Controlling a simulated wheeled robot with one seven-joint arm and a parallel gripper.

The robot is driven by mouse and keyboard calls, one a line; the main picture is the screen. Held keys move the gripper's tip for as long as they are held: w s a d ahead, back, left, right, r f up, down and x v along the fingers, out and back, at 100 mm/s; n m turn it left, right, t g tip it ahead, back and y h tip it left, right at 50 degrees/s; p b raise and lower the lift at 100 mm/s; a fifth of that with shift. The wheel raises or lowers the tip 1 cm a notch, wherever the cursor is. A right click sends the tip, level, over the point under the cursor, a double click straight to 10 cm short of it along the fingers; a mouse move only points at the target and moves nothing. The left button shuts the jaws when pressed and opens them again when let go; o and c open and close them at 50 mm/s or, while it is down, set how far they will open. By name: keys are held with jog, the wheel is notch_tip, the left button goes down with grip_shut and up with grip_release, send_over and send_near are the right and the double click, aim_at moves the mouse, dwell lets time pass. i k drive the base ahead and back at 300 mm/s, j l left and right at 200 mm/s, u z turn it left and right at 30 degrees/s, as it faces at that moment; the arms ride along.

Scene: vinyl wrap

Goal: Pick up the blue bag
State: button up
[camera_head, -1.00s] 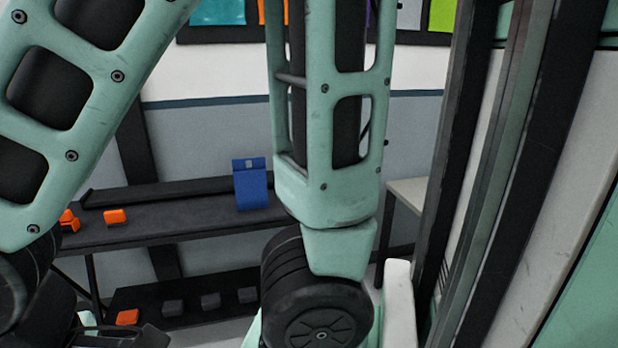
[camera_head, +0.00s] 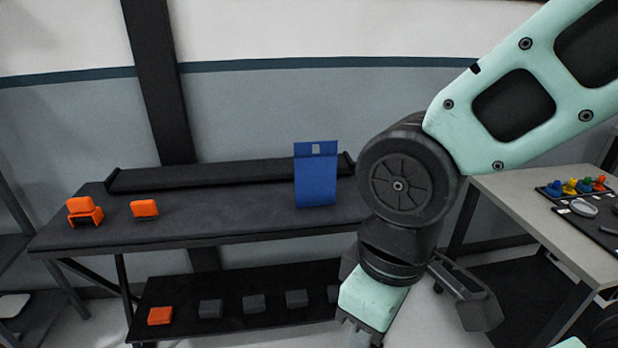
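The blue bag (camera_head: 316,181) stands upright on the dark table, right of its middle, with a small grey patch near its top. My arm comes in from the upper right and bends down at a dark round joint just right of the bag. My gripper end (camera_head: 420,300) hangs at the lower right, below the table top and apart from the bag. Dark parts show on both sides of it, but its fingertips cannot be made out clearly.
The dark table (camera_head: 230,226) has a raised ledge along its back and two orange items (camera_head: 145,208) at left. A lower shelf (camera_head: 240,322) holds an orange block and several dark blocks. A light table (camera_head: 525,212) with colourful small objects stands at right.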

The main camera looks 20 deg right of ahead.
aim_at(315, 174)
jog(key=i+l+z, duration=0.25)
jog(key=i, duration=0.2)
jog(key=i+l+z, duration=0.15)
jog(key=i+z, duration=0.15)
jog(key=i, duration=0.2)
jog(key=i+z, duration=0.25)
jog(key=i, duration=0.25)
